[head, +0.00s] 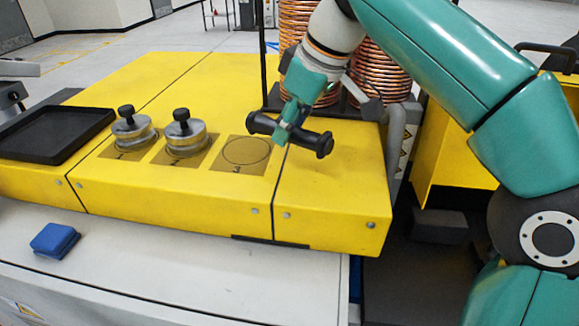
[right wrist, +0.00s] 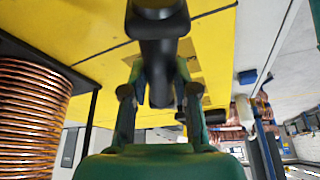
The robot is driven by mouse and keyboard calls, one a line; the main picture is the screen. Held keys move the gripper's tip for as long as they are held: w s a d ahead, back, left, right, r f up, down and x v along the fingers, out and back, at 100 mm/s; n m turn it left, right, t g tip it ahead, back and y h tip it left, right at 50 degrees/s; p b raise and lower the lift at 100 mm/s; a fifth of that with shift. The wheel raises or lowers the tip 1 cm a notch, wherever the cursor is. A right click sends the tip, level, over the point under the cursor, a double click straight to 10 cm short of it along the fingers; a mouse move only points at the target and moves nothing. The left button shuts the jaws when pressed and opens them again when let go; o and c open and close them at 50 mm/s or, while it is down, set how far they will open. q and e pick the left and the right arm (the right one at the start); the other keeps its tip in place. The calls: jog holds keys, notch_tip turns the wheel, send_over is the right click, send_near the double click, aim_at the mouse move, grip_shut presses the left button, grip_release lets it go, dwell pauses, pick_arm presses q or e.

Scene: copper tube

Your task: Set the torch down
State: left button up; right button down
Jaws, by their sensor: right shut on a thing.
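The torch (head: 313,141) is a black cylinder with wider ends. It lies roughly level just above or on the yellow bench top, right beside the square plate with a drawn circle (head: 244,153); I cannot tell whether it touches. My right gripper (head: 287,132) is shut around the torch near its middle. In the right wrist view the torch (right wrist: 160,55) runs between the fingers of my right gripper (right wrist: 157,88), with one end towards the top edge. My left gripper is not clearly seen.
Two metal weights with black knobs (head: 132,128) (head: 185,133) stand on plates to the left. A black tray (head: 52,148) is at the far left. Copper coils (head: 378,75) stand behind the bench, by a black post. A blue block (head: 55,240) lies on the lower white surface.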

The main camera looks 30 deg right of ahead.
aim_at(289, 168)
jog(key=shift+f+b, duration=0.65)
jog(key=shift+f, duration=1.9)
jog(key=shift+f, duration=0.1)
jog(key=c, duration=0.9)
grip_release()
jog(key=p+v, duration=0.3)
jog(key=v, duration=0.8)
jog(key=shift+w, duration=0.1)
jog(key=shift+s+d+r, duration=0.1)
jog(key=shift+s+r, duration=0.15)
jog(key=shift+r, duration=0.3)
